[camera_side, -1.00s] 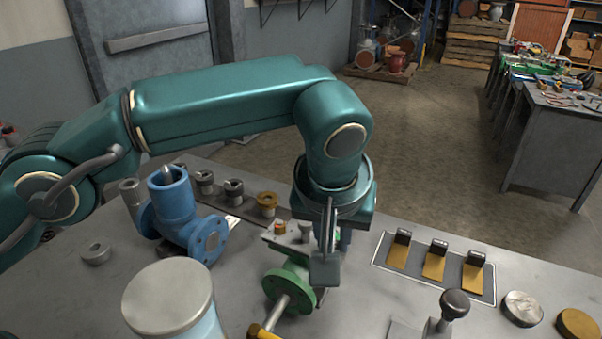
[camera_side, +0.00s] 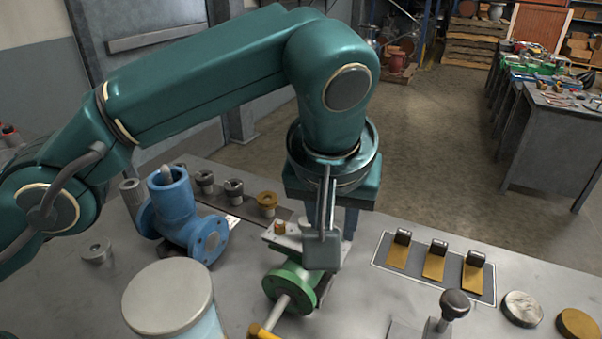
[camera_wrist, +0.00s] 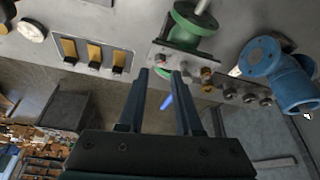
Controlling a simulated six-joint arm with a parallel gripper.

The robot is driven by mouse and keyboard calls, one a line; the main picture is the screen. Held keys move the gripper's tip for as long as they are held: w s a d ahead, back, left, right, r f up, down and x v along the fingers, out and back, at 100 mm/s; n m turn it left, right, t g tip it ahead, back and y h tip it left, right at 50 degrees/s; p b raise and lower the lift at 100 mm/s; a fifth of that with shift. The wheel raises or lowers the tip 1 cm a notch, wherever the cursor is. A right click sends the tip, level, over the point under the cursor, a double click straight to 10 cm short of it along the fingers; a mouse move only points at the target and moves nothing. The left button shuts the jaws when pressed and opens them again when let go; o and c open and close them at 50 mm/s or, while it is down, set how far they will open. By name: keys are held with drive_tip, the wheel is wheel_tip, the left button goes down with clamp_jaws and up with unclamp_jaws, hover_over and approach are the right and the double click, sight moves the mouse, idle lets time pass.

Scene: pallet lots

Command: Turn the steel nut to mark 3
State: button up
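The valve shows in the wrist view (camera_wrist: 190,22) too. The marks are too small to read. My gripper (camera_wrist: 161,74) is open, with nothing between its fingers, and points down above the plate. In the side view my wrist hides part of the plate.
A blue valve (camera_side: 176,205) stands left of the green one. Behind it is a strip with a brass nut (camera_side: 267,203) and steel nuts (camera_side: 233,191). A panel with brass-coloured flaps (camera_side: 434,262) lies right. A wide capped cylinder (camera_side: 168,298) and a black-knobbed lever (camera_side: 454,304) stand in front.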

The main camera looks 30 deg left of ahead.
drive_tip(key=shift+s+r, duration=0.2)
drive_tip(key=shift+r, duration=0.1)
